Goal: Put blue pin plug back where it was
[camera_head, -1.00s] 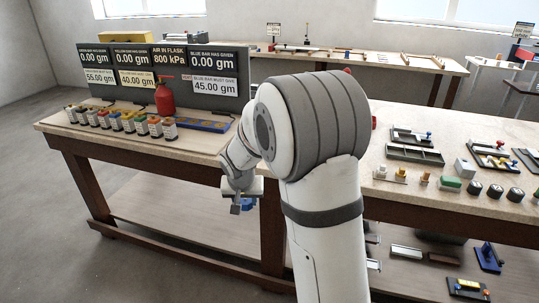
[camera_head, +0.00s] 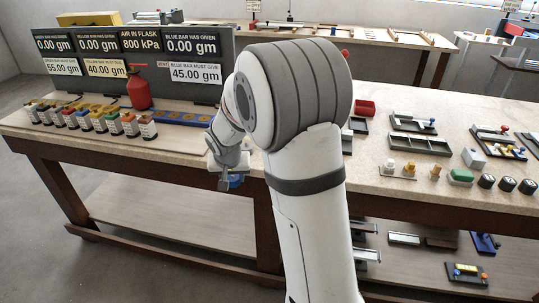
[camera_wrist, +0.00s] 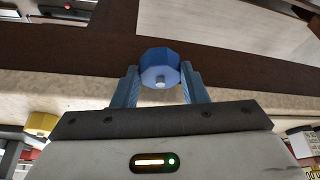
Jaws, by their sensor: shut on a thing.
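The blue pin plug (camera_wrist: 159,66) is a blue faceted knob with a small pale pin at its centre. In the wrist view it sits between the two fingers of my gripper (camera_wrist: 160,82), which are shut on it. In the head view my gripper (camera_head: 231,183) is just in front of the table's front edge, and a bit of blue shows at it. My arm hides part of the tabletop behind it. I cannot tell which spot the plug came from.
The long table (camera_head: 120,150) holds a row of several small coloured-top bottles, a red flask (camera_head: 139,90) and sign boards (camera_head: 130,50). Black trays (camera_head: 418,144) and small knobs stand at the right.

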